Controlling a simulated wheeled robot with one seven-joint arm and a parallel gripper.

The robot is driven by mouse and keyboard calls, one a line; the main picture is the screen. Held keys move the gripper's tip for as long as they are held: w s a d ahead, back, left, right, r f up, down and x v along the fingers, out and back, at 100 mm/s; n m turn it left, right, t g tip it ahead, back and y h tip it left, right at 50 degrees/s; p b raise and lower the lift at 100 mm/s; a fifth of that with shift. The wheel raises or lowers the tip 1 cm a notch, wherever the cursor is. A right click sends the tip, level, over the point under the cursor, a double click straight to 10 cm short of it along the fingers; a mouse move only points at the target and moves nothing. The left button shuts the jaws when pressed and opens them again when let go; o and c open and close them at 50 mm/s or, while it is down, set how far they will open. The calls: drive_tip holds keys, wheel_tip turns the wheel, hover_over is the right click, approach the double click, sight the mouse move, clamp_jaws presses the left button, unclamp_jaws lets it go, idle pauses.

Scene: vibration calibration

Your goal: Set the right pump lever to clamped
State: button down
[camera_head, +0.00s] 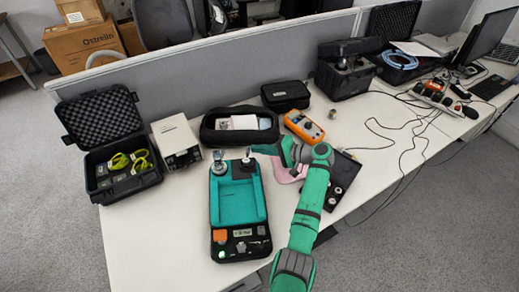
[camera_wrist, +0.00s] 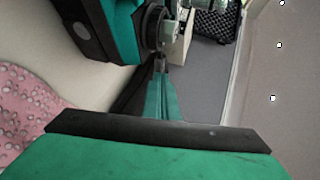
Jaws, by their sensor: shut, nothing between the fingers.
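The black pump unit with a teal tray (camera_head: 237,203) lies on the white table in the middle of the head view. Its left lever (camera_head: 218,163) is a silver-grey fitting at the far left corner. The right lever (camera_head: 247,162) is at the far right corner, and its exact angle is too small to tell. My gripper (camera_head: 255,149) is just beyond and above the right lever. In the wrist view the gripper (camera_wrist: 161,68) is shut and empty, its tips close to a round dark fitting (camera_wrist: 154,27) on the unit. I cannot tell whether they touch.
An open black case (camera_head: 113,150) and a white box (camera_head: 176,141) stand at the left. A black pouch (camera_head: 238,126) and an orange meter (camera_head: 304,126) lie behind the unit. A pink cloth (camera_head: 289,172) and a dark box (camera_head: 345,178) lie right, near my arm.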

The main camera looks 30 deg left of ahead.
drive_tip(key=w+d+r, duration=0.1)
drive_tip(key=w+d, duration=0.1)
drive_tip(key=d, duration=0.4)
drive_tip(key=w+d+r, duration=0.2)
drive_tip(key=w+d, duration=0.1)
drive_tip(key=d, duration=0.3)
drive_tip(key=shift+w, duration=0.35)
drive_tip(key=shift+f, duration=0.1)
